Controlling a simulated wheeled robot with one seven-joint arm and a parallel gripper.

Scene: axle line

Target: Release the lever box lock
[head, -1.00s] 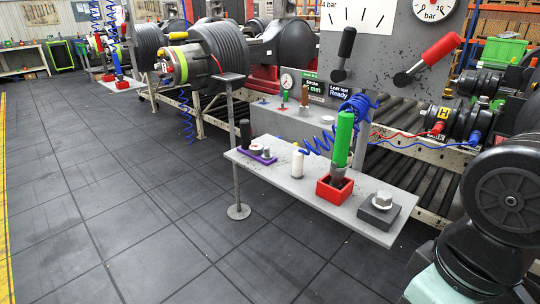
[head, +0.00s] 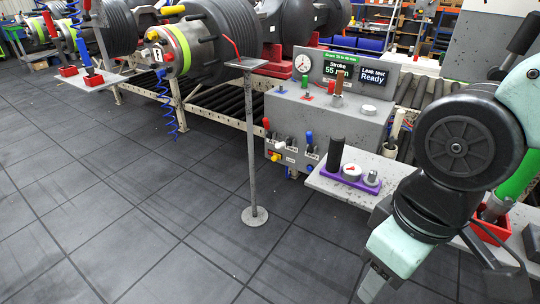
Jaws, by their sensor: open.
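The lever box (head: 330,115) is a grey console right of centre in the head view. Its front carries a row of small levers, among them a blue lever (head: 308,137) and a red lever (head: 266,123). My gripper (head: 435,284) is low at the right, in front of the bench and well apart from the box. Its jaws are open, with nothing seen between them. My arm hides part of the bench.
A thin post (head: 253,150) with a flat top and round foot stands left of the box. A bench (head: 328,184) holds a purple tray (head: 357,180), and a red holder (head: 490,228) with a green-handled tool. A striped cylinder (head: 205,50) is behind. The floor at left is clear.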

